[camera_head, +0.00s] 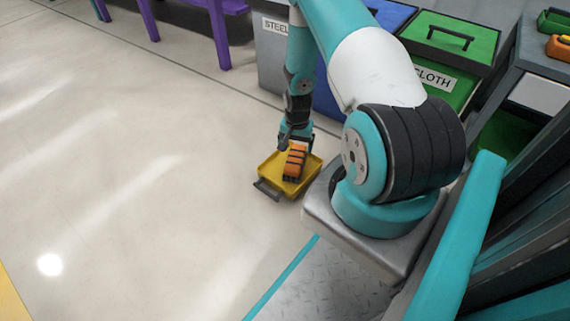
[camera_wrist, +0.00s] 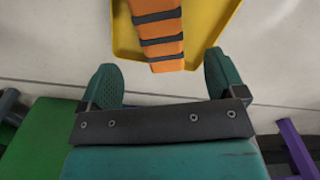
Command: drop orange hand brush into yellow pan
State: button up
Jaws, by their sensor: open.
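The yellow pan (camera_head: 268,169) with a dark handle sits on the floor below my arm. The orange hand brush (camera_head: 295,163), with dark bands, shows over the pan's right part in the head view. In the wrist view the brush (camera_wrist: 160,33) lies across the inside of the yellow pan (camera_wrist: 205,20). My gripper (camera_wrist: 164,75) has its two teal fingers wide apart, with nothing between the tips. The near end of the brush is just beyond the fingertips. In the head view my gripper (camera_head: 290,140) is right above the brush.
Bins stand behind: a grey one marked STEEL (camera_head: 272,60), a blue one (camera_head: 390,14) and a green one marked CLOTH (camera_head: 450,45). A purple frame (camera_head: 219,35) stands at the back. The floor to the left is clear.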

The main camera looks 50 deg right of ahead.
notch_tip(320, 180, up, 7)
jog(key=p, duration=0.2)
jog(key=shift+r+p, duration=0.2)
jog(key=shift+p, duration=0.2)
